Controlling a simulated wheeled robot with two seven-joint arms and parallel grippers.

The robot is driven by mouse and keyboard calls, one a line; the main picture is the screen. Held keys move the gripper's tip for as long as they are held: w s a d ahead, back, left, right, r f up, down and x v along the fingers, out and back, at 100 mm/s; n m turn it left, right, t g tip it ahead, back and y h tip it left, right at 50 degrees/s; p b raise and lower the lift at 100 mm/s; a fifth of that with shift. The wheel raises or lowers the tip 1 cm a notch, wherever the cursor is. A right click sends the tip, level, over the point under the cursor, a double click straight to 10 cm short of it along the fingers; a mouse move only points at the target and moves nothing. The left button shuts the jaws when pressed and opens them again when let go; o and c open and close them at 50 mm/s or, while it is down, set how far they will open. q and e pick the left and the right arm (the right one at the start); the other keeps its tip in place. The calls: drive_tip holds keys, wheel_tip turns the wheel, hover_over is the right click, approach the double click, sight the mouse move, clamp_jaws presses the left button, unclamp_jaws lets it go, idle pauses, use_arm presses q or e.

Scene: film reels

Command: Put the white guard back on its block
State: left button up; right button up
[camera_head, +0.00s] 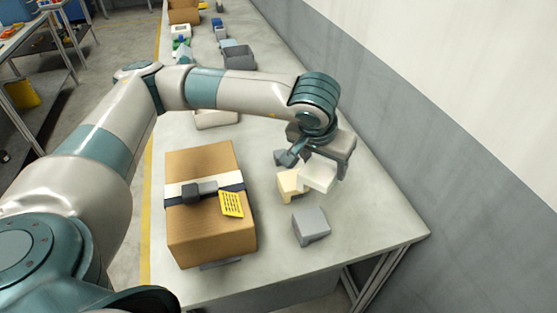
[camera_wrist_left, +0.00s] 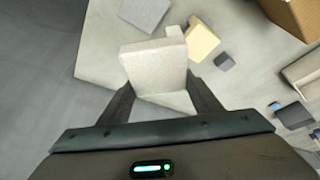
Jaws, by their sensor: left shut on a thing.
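The white guard (camera_head: 319,176) is in my left gripper (camera_head: 318,164) near the table's right side. In the left wrist view the guard (camera_wrist_left: 153,66) stands between the two fingers, which are shut on it. A pale yellow block (camera_head: 288,186) lies just left of the guard in the head view and is partly hidden by it. It also shows past the guard in the left wrist view (camera_wrist_left: 202,41). A grey block (camera_head: 310,226) stands nearer the table's front end. I cannot tell whether the guard touches the yellow block. My right gripper is out of view.
A cardboard box (camera_head: 200,228) with a dark strap and yellow label stands on the left of the table (camera_head: 270,270). A small dark grey piece (camera_wrist_left: 224,62) lies near the yellow block. Several objects stand farther back. A grey wall (camera_head: 440,150) runs along the right.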

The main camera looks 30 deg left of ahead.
use_arm(q)
drive_tip(key=shift+w+a+r, duration=0.1)
drive_tip(key=shift+w+r, duration=0.05)
drive_tip(key=shift+w, duration=0.3)
drive_tip(key=w+a+n+g+y, duration=0.1)
drive_tip(key=w+a+n+y, duration=0.2)
drive_tip(key=w+a+n, duration=0.6)
drive_tip(key=w+a, duration=0.1)
drive_tip(key=w, duration=0.3)
drive_tip(key=shift+r+n+g, duration=0.15)
drive_tip(key=shift+n+g, duration=0.15)
drive_tip(key=shift+n, duration=0.1)
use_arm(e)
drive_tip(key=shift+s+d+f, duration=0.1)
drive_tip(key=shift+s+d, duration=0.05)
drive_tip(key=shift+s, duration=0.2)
use_arm(q)
drive_tip(key=shift+a, duration=0.1)
drive_tip(key=a+f+p, duration=0.4)
drive_tip(key=a+f, duration=0.3)
drive_tip(key=a, duration=0.4)
drive_tip(key=shift+s+a+p, duration=0.25)
drive_tip(key=shift+s+p, duration=0.05)
drive_tip(key=shift+p, duration=0.05)
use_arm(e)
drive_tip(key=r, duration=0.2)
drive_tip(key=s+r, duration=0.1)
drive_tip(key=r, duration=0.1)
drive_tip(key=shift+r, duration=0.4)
